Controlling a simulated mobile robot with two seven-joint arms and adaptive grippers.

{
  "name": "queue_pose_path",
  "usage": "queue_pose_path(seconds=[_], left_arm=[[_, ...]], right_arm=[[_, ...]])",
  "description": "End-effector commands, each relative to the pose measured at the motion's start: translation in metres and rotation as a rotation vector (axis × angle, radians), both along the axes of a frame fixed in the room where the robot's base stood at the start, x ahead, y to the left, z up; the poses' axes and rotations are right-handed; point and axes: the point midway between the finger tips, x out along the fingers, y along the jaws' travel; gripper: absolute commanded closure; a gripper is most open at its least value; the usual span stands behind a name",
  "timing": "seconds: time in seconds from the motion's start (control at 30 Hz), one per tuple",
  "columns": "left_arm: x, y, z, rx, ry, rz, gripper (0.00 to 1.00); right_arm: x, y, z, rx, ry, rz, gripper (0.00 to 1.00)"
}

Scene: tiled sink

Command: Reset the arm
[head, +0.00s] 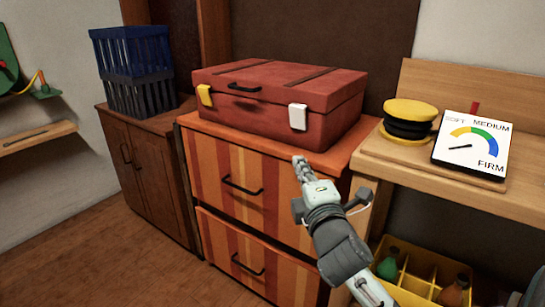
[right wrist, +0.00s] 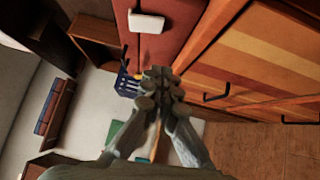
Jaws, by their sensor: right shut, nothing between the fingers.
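My right gripper (head: 300,168) is in front of the striped drawer cabinet (head: 222,160), just below its top front edge in the head view. Its fingers are shut together with nothing between them, and they also show in the right wrist view (right wrist: 160,78). A red suitcase (head: 265,110) lies closed on the cabinet, with a white latch (head: 297,117) close above the fingertips in the picture and a yellow latch (head: 205,95) at its left. Whether the fingers touch the cabinet is unclear. My left gripper is not in view.
A blue crate (head: 132,50) stands on a dark cabinet (head: 150,135) at the left. A wooden bench (head: 390,150) at the right holds a yellow-and-black round object (head: 408,118) and a gauge panel (head: 472,145). A yellow bottle crate (head: 425,268) sits below. Floor at the lower left is clear.

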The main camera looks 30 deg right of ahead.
Motion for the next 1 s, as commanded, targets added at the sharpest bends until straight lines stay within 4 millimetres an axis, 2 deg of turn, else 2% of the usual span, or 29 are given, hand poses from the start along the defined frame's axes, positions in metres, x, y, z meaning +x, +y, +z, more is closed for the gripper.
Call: queue_pose_path(seconds=[0.23,0.33,0.37,0.47,0.5,0.57,0.6,0.7,0.8,0.9,1.0], left_arm=[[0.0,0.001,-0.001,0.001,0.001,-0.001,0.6],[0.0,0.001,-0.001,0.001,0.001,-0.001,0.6],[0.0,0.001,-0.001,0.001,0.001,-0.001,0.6],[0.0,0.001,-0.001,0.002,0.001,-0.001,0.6],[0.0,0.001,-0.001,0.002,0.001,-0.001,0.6],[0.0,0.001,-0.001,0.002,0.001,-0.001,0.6],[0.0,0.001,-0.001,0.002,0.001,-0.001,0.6],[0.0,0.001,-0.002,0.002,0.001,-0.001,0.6],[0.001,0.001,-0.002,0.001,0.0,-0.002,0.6],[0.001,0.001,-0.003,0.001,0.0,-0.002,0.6],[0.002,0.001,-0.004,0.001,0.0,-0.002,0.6]], right_arm=[[0.0,0.0,-0.005,0.014,0.008,-0.001,1.0],[0.001,-0.001,-0.032,0.1,0.051,-0.008,1.0],[0.0,-0.002,-0.046,0.144,0.073,-0.013,1.0],[-0.006,-0.001,-0.109,0.345,0.172,-0.049,1.0],[-0.012,0.002,-0.139,0.439,0.219,-0.074,1.0],[-0.025,0.007,-0.184,0.582,0.29,-0.12,1.0],[-0.035,0.011,-0.213,0.672,0.337,-0.158,1.0],[-0.069,0.027,-0.281,0.887,0.452,-0.269,1.0],[-0.108,0.046,-0.337,1.068,0.556,-0.399,1.0],[-0.144,0.064,-0.376,1.201,0.636,-0.521,1.0],[-0.171,0.077,-0.4,1.286,0.688,-0.612,1.0]])
